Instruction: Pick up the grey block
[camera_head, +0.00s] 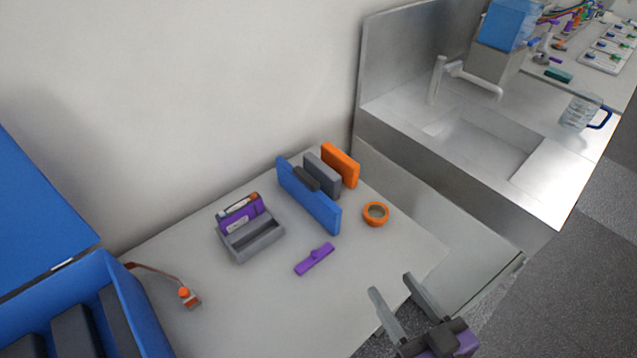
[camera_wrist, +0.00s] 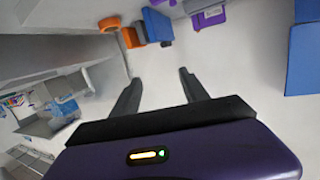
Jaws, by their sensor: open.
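The grey block (camera_head: 325,177) stands upright on the table between a large blue block (camera_head: 318,209) and an orange block (camera_head: 341,165). A small dark grey piece (camera_head: 305,178) sits against the blue block and partly hides the gap. In the wrist view the orange block (camera_wrist: 130,38) and blue block (camera_wrist: 157,25) stand far ahead, with little of the grey block showing between them. My gripper (camera_head: 392,285) is open and empty, at the table's front right edge, well apart from the blocks. Its two fingers also show in the wrist view (camera_wrist: 160,77).
On the table (camera_head: 240,320) are a purple piece (camera_head: 314,259), an orange ring (camera_head: 376,213) and a grey holder (camera_head: 254,241) with purple contents. A blue box (camera_head: 125,295) stands at left. A sink (camera_head: 485,140) is at upper right. The table's front middle is clear.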

